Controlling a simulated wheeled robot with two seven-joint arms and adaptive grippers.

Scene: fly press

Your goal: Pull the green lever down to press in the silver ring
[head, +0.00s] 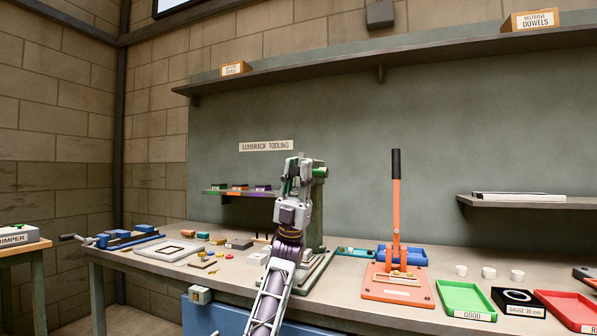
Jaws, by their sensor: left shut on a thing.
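The green press (316,215) stands on the bench at the middle of the head view. My left gripper (300,165) is raised in front of the press's upper part. It is shut on the green lever (286,187), of which only small green parts show between and beside the fingers. My left forearm and wrist cover most of the press's front. The silver ring cannot be made out; the pressing area is hidden behind my arm. My right gripper is not in view.
A green tray (466,297) and a red tray (570,308) lie farther right. A blue vise (128,238) and small parts occupy the left bench.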

